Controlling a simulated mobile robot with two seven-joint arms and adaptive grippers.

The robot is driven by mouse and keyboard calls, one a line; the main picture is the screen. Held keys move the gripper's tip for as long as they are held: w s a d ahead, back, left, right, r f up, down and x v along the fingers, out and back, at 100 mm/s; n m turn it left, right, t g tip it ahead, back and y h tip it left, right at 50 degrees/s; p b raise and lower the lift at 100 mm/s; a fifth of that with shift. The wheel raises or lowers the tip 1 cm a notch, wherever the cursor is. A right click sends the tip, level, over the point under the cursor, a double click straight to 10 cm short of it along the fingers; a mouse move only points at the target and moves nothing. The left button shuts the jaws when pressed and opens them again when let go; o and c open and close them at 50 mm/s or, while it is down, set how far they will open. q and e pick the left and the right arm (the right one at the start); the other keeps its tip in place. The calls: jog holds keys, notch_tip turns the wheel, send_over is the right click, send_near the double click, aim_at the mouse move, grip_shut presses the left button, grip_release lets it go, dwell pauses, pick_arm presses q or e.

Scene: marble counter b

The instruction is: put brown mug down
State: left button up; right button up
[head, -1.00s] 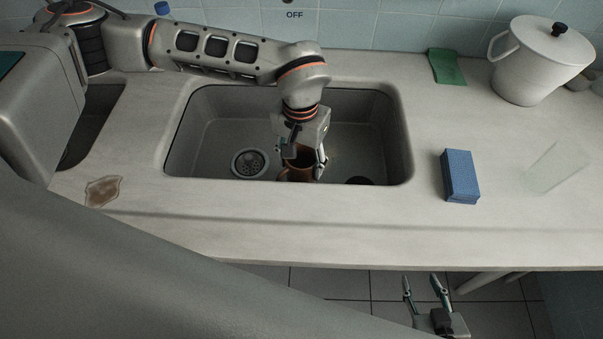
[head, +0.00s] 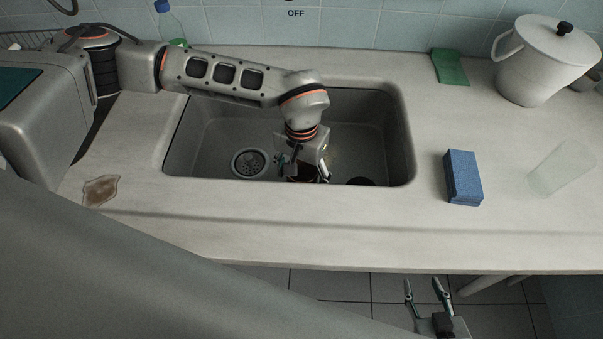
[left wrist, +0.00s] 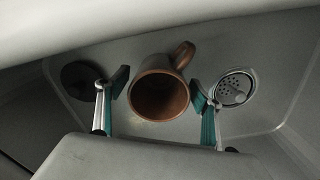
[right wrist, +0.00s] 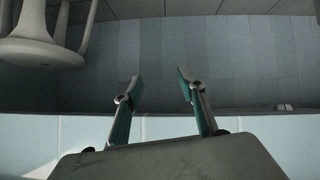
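The brown mug (left wrist: 160,97) is in the grey sink basin, its mouth facing my left wrist camera and its handle at the upper right. In the head view its dark brown side (head: 301,179) shows only in part, with the gripper and the sink's front edge hiding the rest. My left gripper (head: 305,173) is low in the sink. Its fingers (left wrist: 160,86) are spread on either side of the mug, with a narrow gap at the left finger; contact at the right is unclear. My right gripper (right wrist: 159,82) is open and empty, in front of the counter (head: 424,288).
The sink (head: 360,125) has a round drain (head: 250,163) left of the mug. A blue sponge (head: 463,177), a clear glass (head: 560,168), a green cloth (head: 449,66) and a white lidded pot (head: 542,65) are on the counter's right. A brown stain (head: 101,191) lies left.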

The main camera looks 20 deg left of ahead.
pick_arm(q)
jog(key=shift+r, duration=0.1)
jog(key=shift+r, duration=0.25)
notch_tip(320, 180, up, 12)
jog(key=p, duration=0.1)
jog(key=shift+f+p, duration=0.15)
jog(key=shift+p, duration=0.15)
dwell(0.4)
